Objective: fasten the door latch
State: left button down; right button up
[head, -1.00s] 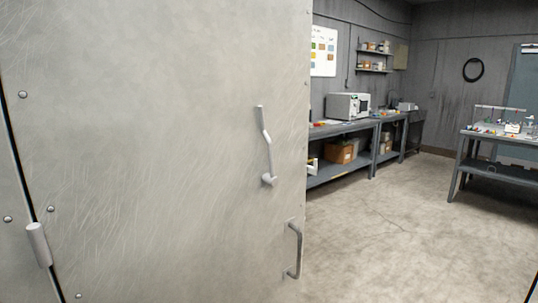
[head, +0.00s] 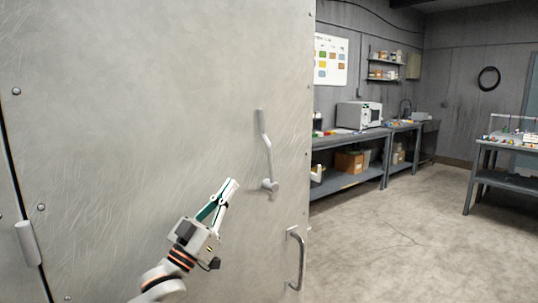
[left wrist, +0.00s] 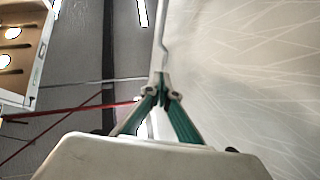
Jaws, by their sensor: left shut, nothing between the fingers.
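The door (head: 150,90) is a large scratched grey metal panel that fills the left of the head view. Its latch is a pale bent lever (head: 265,145), pointing up from a round pivot near the door's right edge. My left gripper (head: 231,184) is shut and empty, in front of the door. In the head view its tips are left of the pivot, with a small gap in the picture. In the left wrist view the shut fingertips (left wrist: 161,76) are beside the pale door face (left wrist: 250,70), and the thin bent lever (left wrist: 161,35) shows beyond them. My right gripper is not in view.
A grey pull handle (head: 296,258) is fixed to the door below the latch. A hinge (head: 27,244) is at the door's left. Workbenches (head: 350,182) line the wall, and another table (head: 500,181) stands at right. The floor (head: 400,240) between is clear.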

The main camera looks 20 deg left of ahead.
pick_arm(q)
jog(key=shift+h, duration=0.3)
jog(key=x, duration=1.3)
jog(key=shift+w+f, duration=0.2)
jog(key=shift+w, duration=0.3)
jog(key=shift+w+d, duration=0.2)
jog(key=shift+w, duration=0.05)
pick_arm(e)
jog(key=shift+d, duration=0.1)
pick_arm(q)
jog(key=shift+r, duration=0.1)
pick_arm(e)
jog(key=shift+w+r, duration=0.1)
